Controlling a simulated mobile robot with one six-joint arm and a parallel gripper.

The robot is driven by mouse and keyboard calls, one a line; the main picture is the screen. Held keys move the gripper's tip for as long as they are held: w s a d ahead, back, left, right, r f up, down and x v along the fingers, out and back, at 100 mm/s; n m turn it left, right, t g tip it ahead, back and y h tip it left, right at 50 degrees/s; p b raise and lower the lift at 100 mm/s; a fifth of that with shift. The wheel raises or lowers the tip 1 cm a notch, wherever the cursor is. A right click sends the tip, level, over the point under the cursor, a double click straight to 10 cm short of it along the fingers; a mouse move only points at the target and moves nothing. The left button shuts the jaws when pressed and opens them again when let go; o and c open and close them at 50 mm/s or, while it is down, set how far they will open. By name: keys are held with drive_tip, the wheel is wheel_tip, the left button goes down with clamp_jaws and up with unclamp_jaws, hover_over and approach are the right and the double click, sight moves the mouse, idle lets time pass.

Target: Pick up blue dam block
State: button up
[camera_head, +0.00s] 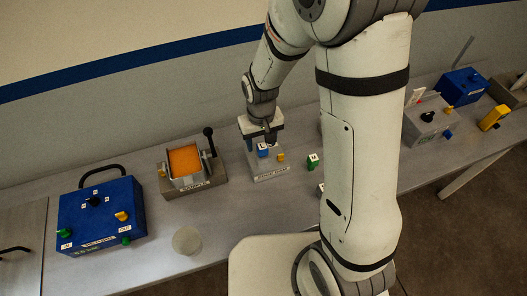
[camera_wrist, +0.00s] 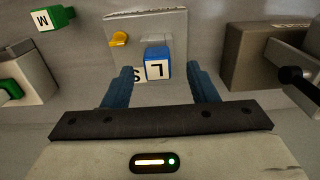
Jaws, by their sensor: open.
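The blue dam block (camera_wrist: 158,65) carries a white face with the letter L and stands on a light grey plate (camera_wrist: 115,27). In the wrist view my gripper (camera_wrist: 162,72) is open, with one blue finger on each side of the block and a gap visible on both sides. A white face marked S shows just left of the block, partly hidden by it and the left finger. In the head view the blue block (camera_head: 262,151) is below my gripper (camera_head: 262,140), on the labelled plate (camera_head: 270,175).
A yellow piece (camera_wrist: 119,39) sits on the same plate. A green block marked M (camera_wrist: 52,18) stands outside it, also seen in the head view (camera_head: 312,161). A clamp fixture with orange filling (camera_head: 185,160) and a blue control box (camera_head: 100,215) stand to the left.

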sight(262, 146)
wheel_tip(262, 146, down, 3)
drive_tip(key=shift+d+f+b, duration=0.15)
drive_tip(key=shift+f+b, duration=0.05)
drive_tip(key=shift+b, duration=0.55)
drive_tip(key=shift+r, duration=0.1)
drive_tip(key=c, duration=1)
